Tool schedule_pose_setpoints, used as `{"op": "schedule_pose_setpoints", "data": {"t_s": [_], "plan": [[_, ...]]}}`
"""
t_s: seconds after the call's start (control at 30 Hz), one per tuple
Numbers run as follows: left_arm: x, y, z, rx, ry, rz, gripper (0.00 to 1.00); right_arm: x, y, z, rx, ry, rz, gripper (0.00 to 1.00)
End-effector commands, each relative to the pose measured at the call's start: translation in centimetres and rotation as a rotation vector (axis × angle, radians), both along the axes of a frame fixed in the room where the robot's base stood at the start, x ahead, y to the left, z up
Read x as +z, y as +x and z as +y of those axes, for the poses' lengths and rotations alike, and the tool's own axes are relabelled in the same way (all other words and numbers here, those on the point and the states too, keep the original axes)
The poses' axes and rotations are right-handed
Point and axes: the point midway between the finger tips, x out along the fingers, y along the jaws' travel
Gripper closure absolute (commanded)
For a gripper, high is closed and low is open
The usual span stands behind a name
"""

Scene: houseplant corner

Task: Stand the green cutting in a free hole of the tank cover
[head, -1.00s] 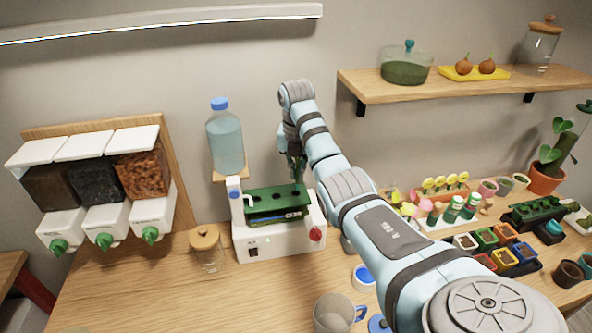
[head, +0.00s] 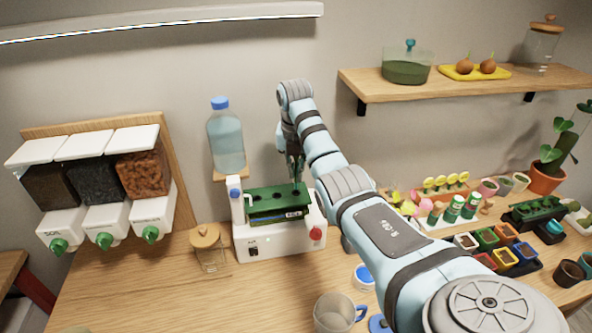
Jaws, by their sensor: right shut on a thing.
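The tank cover (head: 272,197) is a green plate with dark holes on top of the white tank unit (head: 262,238). My right gripper (head: 296,175) points down just above the cover's right part. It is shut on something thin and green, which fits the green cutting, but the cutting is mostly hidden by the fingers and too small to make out. I cannot tell whether its lower end is in a hole or above it. My left gripper is not in view.
A water bottle (head: 226,140) stands upside-up at the tank's back left. A lidded jar (head: 207,248) is left of the tank. Coloured pots (head: 503,247) crowd the right.

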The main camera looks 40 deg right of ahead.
Motion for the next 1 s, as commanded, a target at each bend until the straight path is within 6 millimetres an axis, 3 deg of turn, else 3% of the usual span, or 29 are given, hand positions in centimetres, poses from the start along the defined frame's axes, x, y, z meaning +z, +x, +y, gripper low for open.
{"op": "schedule_pose_setpoints", "data": {"t_s": [1.0], "plan": [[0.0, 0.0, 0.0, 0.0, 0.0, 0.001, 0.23, -2.4, 0.0, 0.0, 0.0, 0.0, 0.0, 1.0]]}}
